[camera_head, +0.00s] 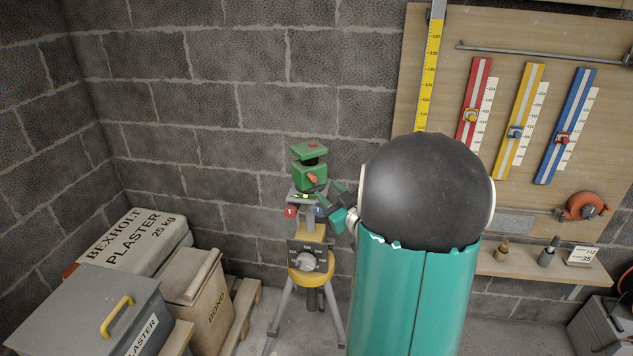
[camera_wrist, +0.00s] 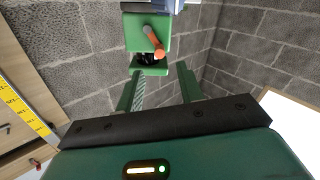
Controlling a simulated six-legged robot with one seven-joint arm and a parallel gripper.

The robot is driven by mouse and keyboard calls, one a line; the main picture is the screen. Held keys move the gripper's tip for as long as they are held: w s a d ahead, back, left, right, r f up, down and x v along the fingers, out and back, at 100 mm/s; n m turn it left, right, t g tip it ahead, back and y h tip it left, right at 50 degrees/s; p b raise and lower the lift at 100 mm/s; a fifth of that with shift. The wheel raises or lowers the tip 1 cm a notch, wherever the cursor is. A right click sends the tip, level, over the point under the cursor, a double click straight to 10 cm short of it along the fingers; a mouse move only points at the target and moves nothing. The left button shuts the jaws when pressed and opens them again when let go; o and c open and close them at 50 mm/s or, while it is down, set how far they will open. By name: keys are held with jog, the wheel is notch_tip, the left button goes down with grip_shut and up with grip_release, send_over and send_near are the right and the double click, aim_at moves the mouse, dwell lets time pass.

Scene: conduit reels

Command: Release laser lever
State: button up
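A green laser unit (camera_head: 308,177) stands on a yellow tripod (camera_head: 310,264) by the wall in the head view. Its red lever (camera_head: 312,180) is on the front of the body, under a green cap (camera_head: 310,151). My gripper (camera_head: 328,194) is just right of and below the laser body. In the wrist view the laser (camera_wrist: 131,40) appears upside down, with the orange-red lever (camera_wrist: 154,42) slanting across its face. I see no contact with the lever.
A red knob (camera_head: 290,211) and dial (camera_head: 306,262) are on the tripod mount. A wooden board (camera_head: 510,70) with coloured sliders and a shelf (camera_head: 535,265) are at right. Wall space left of the laser is clear.

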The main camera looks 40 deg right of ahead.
aim_at(314, 179)
jog(key=w, duration=0.4)
jog(key=w+d, duration=0.1)
jog(key=w, duration=0.1)
jog(key=shift+w+d, duration=0.1)
jog(key=shift+w, duration=0.25)
grip_shut()
